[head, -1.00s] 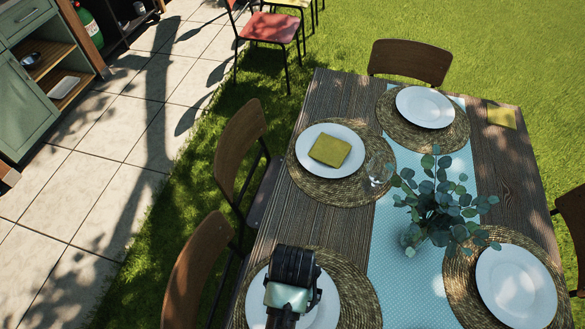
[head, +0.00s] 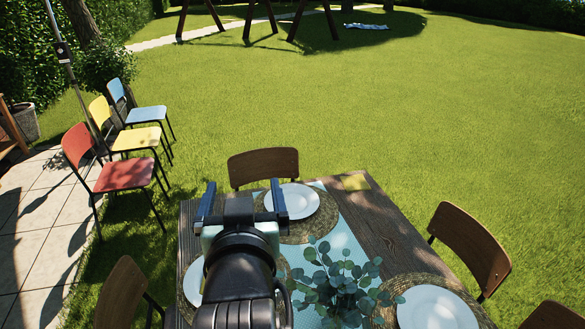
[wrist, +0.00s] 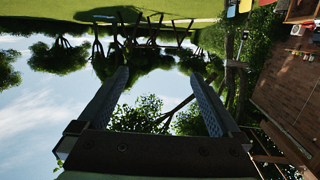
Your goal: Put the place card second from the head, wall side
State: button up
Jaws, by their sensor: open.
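My gripper (head: 242,192) is raised in front of the table's left part in the head view, jaws apart. In the wrist view its two fingers (wrist: 158,75) are spread with nothing between them, against sky and trees. I see no place card in either view. The wooden table (head: 385,222) has a plate (head: 295,201) on a woven mat at its far end. The left-side plate (head: 192,282) is mostly hidden behind my arm, and what lies on it cannot be seen. A right-side plate (head: 435,308) sits on another mat.
A leafy plant (head: 335,285) stands on the light-blue runner (head: 347,238). Wooden chairs stand at the far end (head: 262,166), left (head: 121,293) and right (head: 470,246). Red (head: 125,175), yellow (head: 136,138) and blue (head: 146,113) chairs stand at left. Open lawn (head: 430,120) lies beyond.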

jog(key=s+d+r+t, duration=0.2)
jog(key=s+r+t, duration=0.1)
jog(key=r, duration=0.7)
jog(key=s+d+r+m+t+h, duration=0.1)
jog(key=s+r+t, duration=0.3)
jog(key=r, duration=0.6)
jog(key=s+d+r+t+h, duration=0.1)
jog(key=s+d+r+t, duration=0.3)
jog(key=r, duration=0.6)
jog(key=s, duration=0.2)
jog(key=shift+s+r, duration=0.35)
